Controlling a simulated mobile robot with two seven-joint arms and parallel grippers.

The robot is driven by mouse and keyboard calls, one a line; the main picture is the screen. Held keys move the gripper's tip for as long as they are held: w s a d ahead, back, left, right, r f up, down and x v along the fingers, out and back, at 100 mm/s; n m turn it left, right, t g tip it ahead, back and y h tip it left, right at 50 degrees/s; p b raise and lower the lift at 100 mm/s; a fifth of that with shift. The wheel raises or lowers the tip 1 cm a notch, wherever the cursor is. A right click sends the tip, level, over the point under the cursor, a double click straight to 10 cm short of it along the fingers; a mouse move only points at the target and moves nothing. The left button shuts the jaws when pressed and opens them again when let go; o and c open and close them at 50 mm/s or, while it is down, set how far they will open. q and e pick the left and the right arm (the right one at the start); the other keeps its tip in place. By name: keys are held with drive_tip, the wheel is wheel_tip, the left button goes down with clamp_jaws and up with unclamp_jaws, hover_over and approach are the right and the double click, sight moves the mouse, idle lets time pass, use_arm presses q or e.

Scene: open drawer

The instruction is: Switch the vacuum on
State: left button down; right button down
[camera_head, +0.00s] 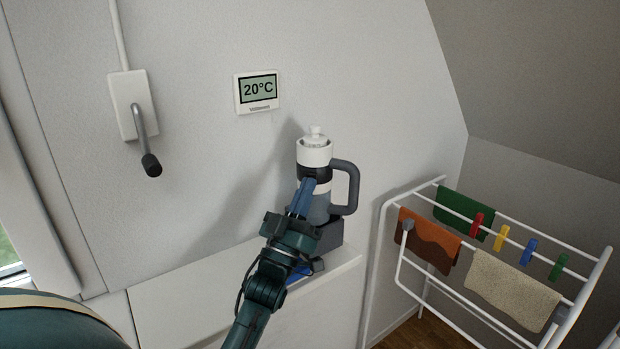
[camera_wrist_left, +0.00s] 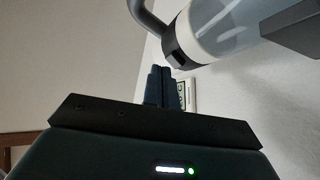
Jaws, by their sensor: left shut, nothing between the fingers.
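The vacuum (camera_head: 315,153) stands upright at the right end of the white ledge, close to the wall. It has a white top, a dark band below it, a translucent body and a grey handle (camera_head: 349,186) on its right. My left gripper (camera_head: 306,186) is shut and empty, its fingertips in front of the dark band. Contact cannot be told. In the left wrist view the closed fingers (camera_wrist_left: 160,86) point up beside the vacuum (camera_wrist_left: 212,28), which appears at the top right. The fingers and arm hide part of the vacuum's front. My right gripper is not in view.
A white ledge (camera_head: 200,289) runs along the wall. A wall crank (camera_head: 144,133) and a thermostat reading 20°C (camera_head: 257,90) are above it. A drying rack (camera_head: 385,240) with cloths and coloured pegs stands at the right. A window edge is at the far left.

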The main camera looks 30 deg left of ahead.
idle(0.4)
use_arm(q)
drive_tip(key=shift+w+a, duration=0.2)
drive_tip(key=shift+w, duration=0.25)
idle(0.3)
drive_tip(key=shift+s, duration=0.1)
drive_tip(key=shift+s+d, duration=0.2)
drive_tip(key=shift+s, duration=0.15)
drive_tip(key=shift+s, duration=0.1)
drive_tip(key=s, duration=0.1)
drive_tip(key=s+d+p, duration=0.1)
drive_tip(key=s, duration=0.1)
drive_tip(key=s+d+p, duration=0.1)
drive_tip(key=s, duration=0.1)
drive_tip(key=shift+s, duration=0.2)
idle(0.3)
